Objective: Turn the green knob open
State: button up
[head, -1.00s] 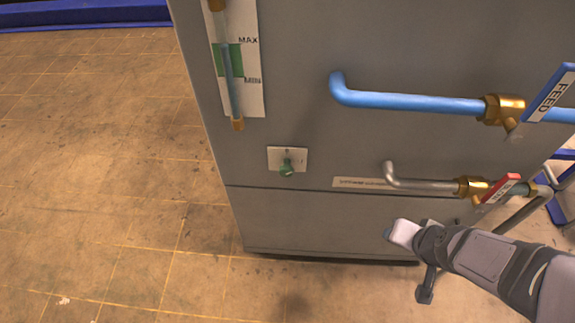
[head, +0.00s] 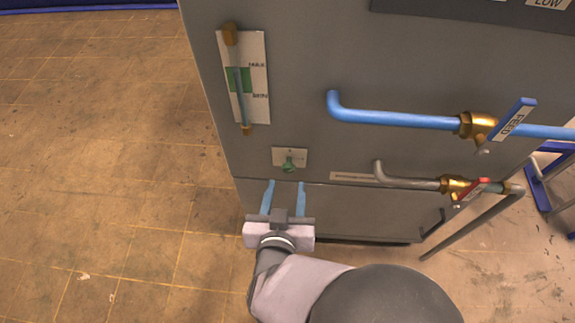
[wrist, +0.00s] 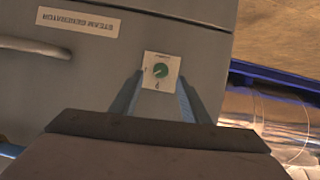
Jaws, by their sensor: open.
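The green knob (head: 289,166) sits on a small pale square plate (head: 279,157) on the grey cabinet front, below the level gauge. In the wrist view the knob (wrist: 160,70) shows on its plate, just beyond and between my fingers. My gripper (head: 285,183) is open and empty, its two blue fingers spread apart and pointing at the cabinet just below the knob in the head view. The fingers appear apart from the knob. The wrist view shows my gripper (wrist: 156,90) from behind, upside down relative to the head view.
A blue pipe (head: 395,118) with a FEED valve handle (head: 516,119) and a grey pipe (head: 410,181) with a red valve handle (head: 472,192) stick out to the right of the knob. The level gauge (head: 241,80) is above. The floor at left is clear.

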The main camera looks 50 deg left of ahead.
aim_at(288, 170)
jog(key=shift+r+b+x, duration=0.15)
jog(key=shift+b+x, duration=0.1)
jog(key=shift+x, duration=1.4)
jog(key=shift+r+b+x, duration=0.15)
jog(key=shift+b+x, duration=0.05)
jog(key=shift+x, duration=1.4)
jog(key=shift+a, duration=0.2)
jog(key=c, duration=1)
